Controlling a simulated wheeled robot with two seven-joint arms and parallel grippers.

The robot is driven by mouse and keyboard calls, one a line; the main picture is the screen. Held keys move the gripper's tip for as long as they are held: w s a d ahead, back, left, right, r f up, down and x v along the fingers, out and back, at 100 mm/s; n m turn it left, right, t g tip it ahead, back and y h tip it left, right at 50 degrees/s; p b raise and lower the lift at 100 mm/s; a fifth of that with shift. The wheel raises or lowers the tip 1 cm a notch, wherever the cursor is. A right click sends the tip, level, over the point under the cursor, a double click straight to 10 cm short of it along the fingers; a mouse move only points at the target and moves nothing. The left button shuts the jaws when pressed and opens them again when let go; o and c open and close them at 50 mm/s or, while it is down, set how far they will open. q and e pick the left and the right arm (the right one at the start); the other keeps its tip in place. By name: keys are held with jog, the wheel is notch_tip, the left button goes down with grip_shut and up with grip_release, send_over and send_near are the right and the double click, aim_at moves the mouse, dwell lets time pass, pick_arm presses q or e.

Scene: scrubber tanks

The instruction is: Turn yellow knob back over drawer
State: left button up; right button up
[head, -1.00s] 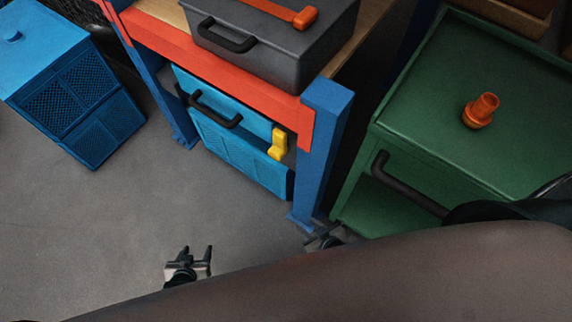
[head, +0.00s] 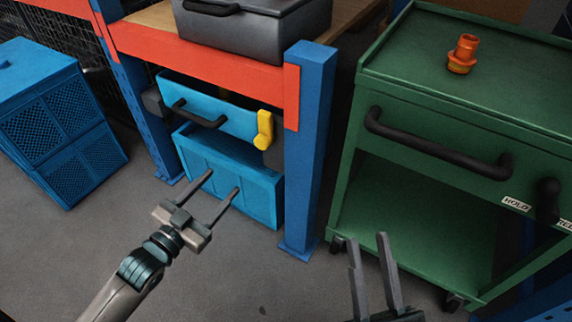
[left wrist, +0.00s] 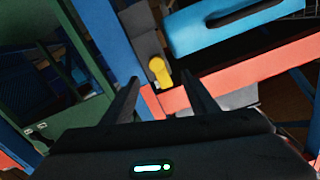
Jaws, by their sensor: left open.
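The yellow knob (head: 264,130) sits at the right end of the light blue drawer front (head: 215,110), under the red-orange beam of the rack. Its narrower part points down in the head view. It also shows in the left wrist view (left wrist: 159,71), between my open left fingers and farther off. The drawer has a black handle (head: 198,116). My left gripper (head: 223,183) is open and empty, below and left of the knob, apart from it and in front of the blue crate. My right gripper (head: 369,252) is open and empty, low in front of the green cart.
A blue rack post (head: 310,145) stands right of the knob. A light blue crate (head: 262,190) sits below the drawer. The green cart (head: 450,115) with an orange fitting (head: 463,54) is at right. A blue crate stack (head: 60,120) stands at left. Floor in front is clear.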

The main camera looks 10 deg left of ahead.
pick_arm(q)
jog(key=shift+s+d+r+h, duration=0.1)
jog(key=shift+d+r+h, duration=0.25)
jog(key=shift+d, duration=0.15)
pick_arm(e)
jog(key=shift+s+d+r+t+h, duration=0.3)
jog(key=shift+s+d+r+h, duration=0.1)
jog(key=shift+s+r, duration=0.2)
